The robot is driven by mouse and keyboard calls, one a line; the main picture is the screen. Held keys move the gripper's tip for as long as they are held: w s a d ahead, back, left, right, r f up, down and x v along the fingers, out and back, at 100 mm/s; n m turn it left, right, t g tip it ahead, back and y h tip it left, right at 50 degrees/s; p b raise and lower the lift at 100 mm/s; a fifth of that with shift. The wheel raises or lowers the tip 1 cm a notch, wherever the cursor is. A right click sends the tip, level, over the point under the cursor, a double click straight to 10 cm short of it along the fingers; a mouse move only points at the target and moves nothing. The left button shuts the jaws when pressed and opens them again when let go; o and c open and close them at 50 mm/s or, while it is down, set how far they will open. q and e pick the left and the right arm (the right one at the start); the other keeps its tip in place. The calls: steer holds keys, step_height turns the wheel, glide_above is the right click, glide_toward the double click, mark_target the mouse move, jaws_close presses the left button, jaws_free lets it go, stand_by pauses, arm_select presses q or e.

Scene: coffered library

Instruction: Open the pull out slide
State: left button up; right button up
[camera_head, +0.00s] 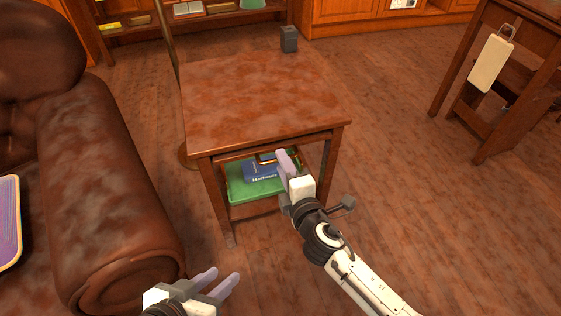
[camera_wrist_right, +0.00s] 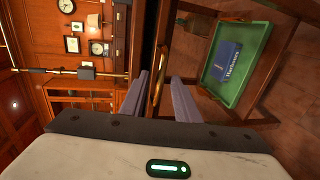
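The side table (camera_head: 262,95) is wooden, with a thin slide front (camera_head: 240,153) under the front edge of its top. The slide looks closed or nearly so. My right gripper (camera_head: 284,158) is at this front edge, right of its middle. In the right wrist view its two fingers (camera_wrist_right: 160,88) are apart, one each side of a thin brass-coloured edge (camera_wrist_right: 158,72), probably the slide's front or pull. I cannot tell whether they touch it. My left gripper (camera_head: 225,279) is open and empty, low in front of the table, beside the sofa.
A green tray (camera_head: 240,188) with a blue box (camera_head: 262,172) sits on the shelf below. A brown leather sofa (camera_head: 105,175) is close at left. The floor right of the table is clear.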

steer(key=shift+b+x, duration=0.3)
steer(key=shift+x, duration=1.15)
jaws_close()
steer(key=shift+f, duration=0.15)
